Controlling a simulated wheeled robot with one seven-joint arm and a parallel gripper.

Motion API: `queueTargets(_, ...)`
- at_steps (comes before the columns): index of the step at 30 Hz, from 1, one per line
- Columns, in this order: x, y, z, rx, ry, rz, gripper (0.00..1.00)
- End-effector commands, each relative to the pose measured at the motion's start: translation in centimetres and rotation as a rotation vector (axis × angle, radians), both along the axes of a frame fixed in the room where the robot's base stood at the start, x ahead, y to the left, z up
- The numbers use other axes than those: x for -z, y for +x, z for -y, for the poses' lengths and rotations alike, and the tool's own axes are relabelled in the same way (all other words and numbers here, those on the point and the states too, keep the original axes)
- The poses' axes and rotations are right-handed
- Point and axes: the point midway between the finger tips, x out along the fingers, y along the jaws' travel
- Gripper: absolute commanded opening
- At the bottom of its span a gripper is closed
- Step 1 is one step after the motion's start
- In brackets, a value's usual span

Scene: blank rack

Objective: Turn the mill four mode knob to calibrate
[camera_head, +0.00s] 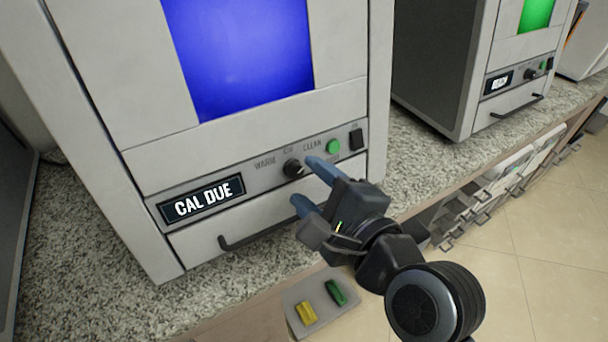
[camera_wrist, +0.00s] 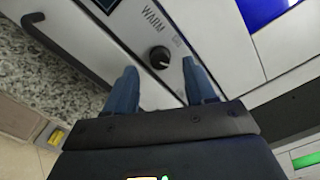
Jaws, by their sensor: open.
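The mill (camera_head: 130,100) is a pale grey machine with a blue window and a display (camera_head: 201,199) reading "CAL DUE". Its black mode knob (camera_head: 293,168) sits on the control strip, with "WARM" to its left and "CLEAN" to its upper right; another label above it is too small to read. The knob also shows in the wrist view (camera_wrist: 159,56), ahead of the fingertips. My gripper (camera_head: 308,183) is open with blue fingers, just in front of the strip. In the wrist view my gripper (camera_wrist: 160,76) has its fingers on either side below the knob, apart from it and empty.
A green button (camera_head: 333,147) and a black switch (camera_head: 356,139) sit right of the knob. A drawer handle (camera_head: 258,232) juts out below. A second machine (camera_head: 440,60) stands right.

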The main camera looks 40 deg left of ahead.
Motion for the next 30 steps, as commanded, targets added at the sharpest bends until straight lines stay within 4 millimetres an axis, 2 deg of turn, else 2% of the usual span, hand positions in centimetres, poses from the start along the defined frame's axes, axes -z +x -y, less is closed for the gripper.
queueTargets(6,0.5,0.8,-2.1,0.000,-0.001,0.002,0.55)
queueTargets(17,0.6,1.0,-2.5,0.001,-0.001,0.001,0.54)
queueTargets(30,0.6,1.0,-2.5,0.001,-0.001,0.001,0.12)
